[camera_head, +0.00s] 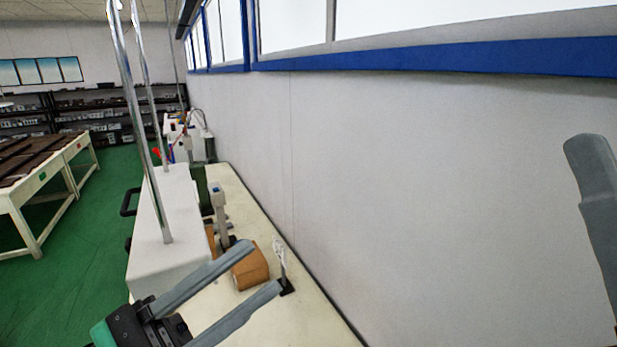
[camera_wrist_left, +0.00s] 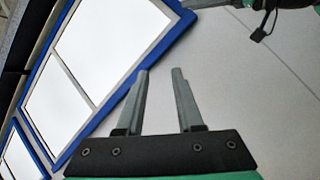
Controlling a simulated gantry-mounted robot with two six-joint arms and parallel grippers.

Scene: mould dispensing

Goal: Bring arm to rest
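My left gripper (camera_head: 260,267) reaches in from the bottom left of the head view. Its two grey fingers are spread apart with nothing between them. The left wrist view shows the same fingers (camera_wrist_left: 159,75) apart and empty, in front of a plain wall and a window. Part of my right gripper (camera_head: 596,170) shows as grey finger shapes at the right edge of the head view, in front of the wall. Its opening cannot be made out. Part of my other arm (camera_wrist_left: 290,4) shows at the top right of the left wrist view.
A cream bench (camera_head: 248,208) runs along the wall. Green floor lies left.

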